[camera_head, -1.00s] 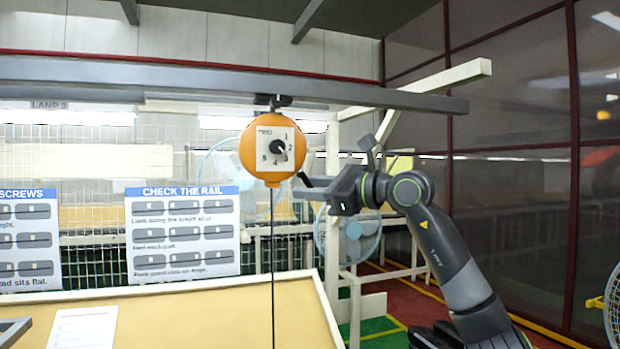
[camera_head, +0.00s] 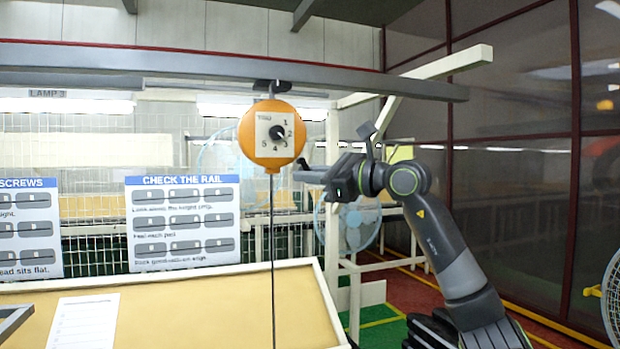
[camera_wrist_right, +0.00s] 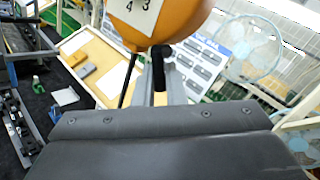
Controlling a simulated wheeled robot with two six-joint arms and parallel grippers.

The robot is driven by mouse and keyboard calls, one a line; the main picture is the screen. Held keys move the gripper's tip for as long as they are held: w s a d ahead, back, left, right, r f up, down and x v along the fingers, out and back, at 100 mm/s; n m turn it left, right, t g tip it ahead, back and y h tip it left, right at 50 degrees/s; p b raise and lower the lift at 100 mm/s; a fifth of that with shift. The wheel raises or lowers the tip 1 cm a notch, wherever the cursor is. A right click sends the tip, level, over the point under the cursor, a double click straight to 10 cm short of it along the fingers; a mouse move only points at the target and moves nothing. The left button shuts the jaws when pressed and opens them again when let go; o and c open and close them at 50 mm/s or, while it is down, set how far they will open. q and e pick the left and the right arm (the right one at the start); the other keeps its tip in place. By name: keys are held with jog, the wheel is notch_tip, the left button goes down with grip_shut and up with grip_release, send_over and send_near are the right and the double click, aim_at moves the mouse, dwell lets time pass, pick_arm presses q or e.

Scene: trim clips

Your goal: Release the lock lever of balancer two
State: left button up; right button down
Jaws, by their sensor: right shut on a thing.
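An orange round balancer (camera_head: 250,124) hangs from the overhead rail in the head view, with a numbered dial plate and a black knob on its face. Its cable runs straight down. Its lower part also shows at the top of the right wrist view (camera_wrist_right: 185,18). My right gripper (camera_head: 308,174) is at the balancer's lower right side. It is shut on a small dark lever (camera_wrist_right: 158,68), seen between the fingers in the wrist view just below the orange housing. In the head view the lever is a small dark piece (camera_head: 302,163). My left gripper is out of view.
The grey rail (camera_head: 400,86) crosses above the balancer. Below is a tan-topped table (camera_head: 215,305) with a white sheet (camera_head: 85,322). Posters (camera_head: 182,222) hang on the mesh behind. A blue fan (camera_head: 355,225) stands behind my right arm.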

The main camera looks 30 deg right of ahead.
jog(key=shift+w+a+f+m+t+b, duration=0.15)
jog(key=shift+a+m+t+b, duration=0.15)
jog(key=shift+m+t+b, duration=1.15)
jog(key=shift+a+f+m+t+b, duration=0.1)
jog(key=shift+a+m+t+b, duration=0.2)
jog(key=shift+m+b, duration=1.25)
jog(key=shift+n+b, duration=0.55)
jog(key=shift+n, duration=0.05)
jog(key=c, duration=1.5)
grip_release()
